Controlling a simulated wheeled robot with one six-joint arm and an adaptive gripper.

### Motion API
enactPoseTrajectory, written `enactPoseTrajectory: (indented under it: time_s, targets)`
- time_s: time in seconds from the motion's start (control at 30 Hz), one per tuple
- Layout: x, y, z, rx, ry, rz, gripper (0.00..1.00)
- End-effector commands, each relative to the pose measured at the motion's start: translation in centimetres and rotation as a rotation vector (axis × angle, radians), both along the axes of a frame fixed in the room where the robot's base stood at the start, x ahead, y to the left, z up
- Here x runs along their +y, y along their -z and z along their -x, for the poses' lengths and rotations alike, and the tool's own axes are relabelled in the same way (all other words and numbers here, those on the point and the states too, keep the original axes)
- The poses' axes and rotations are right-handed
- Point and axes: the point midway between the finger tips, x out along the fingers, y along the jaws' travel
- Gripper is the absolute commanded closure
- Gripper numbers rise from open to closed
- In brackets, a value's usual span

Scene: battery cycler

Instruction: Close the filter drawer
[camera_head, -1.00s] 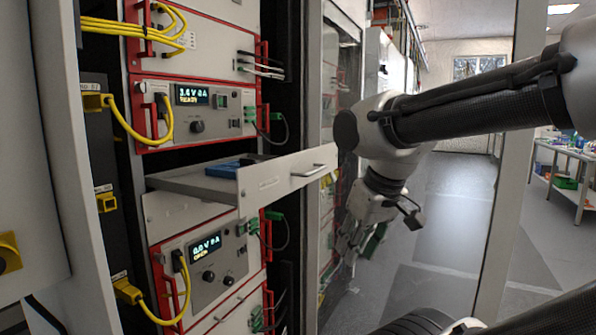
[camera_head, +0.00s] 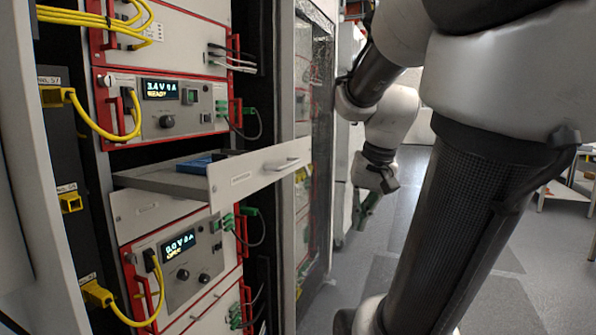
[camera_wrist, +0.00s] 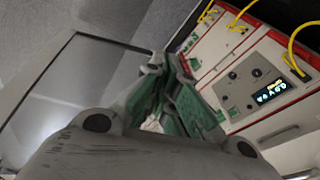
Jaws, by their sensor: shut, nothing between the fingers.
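The filter drawer (camera_head: 240,180) is pulled out of the rack, between two instrument units in the head view. It has a light grey front panel with a small label and a bar handle (camera_head: 287,164). Something blue (camera_head: 195,163) lies inside its tray. My gripper (camera_head: 364,216) is to the right of the drawer front, lower than the handle and apart from it, pointing down. It is shut and empty. In the wrist view my gripper's fingers (camera_wrist: 165,85) show green inner pads.
Red-framed units with lit displays, an upper one (camera_head: 165,110) and a lower one (camera_head: 180,255), sit above and below the drawer. Yellow cables (camera_head: 100,125) hang at the left and green plugs (camera_head: 222,222) stick out at the right. The floor (camera_head: 400,240) right of the rack is open.

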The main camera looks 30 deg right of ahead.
Motion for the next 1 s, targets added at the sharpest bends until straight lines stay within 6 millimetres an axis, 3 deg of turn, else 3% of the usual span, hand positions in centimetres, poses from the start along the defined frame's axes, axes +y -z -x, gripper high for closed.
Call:
enactPoseTrajectory:
  time_s: [0.03, 0.2, 0.33, 0.43, 0.57, 0.8, 1.0]
  targets:
    - [-1.9, -0.7, -0.9, -0.006, 0.164, -0.077, 1.00]
    - [-7.0, -4.0, -4.7, -0.059, 0.757, -0.421, 1.00]
    - [-8.9, -7.1, -7.7, -0.070, 1.096, -0.685, 1.00]
    - [-8.3, -10.0, -10.2, -0.043, 1.270, -0.864, 1.00]
    - [-6.7, -12.8, -11.6, 0.029, 1.446, -1.040, 1.00]
    - [-5.7, -12.7, -11.7, 0.135, 1.618, -1.125, 1.00]
    - [-4.5, -10.8, -13.2, 0.140, 1.620, -1.124, 1.00]
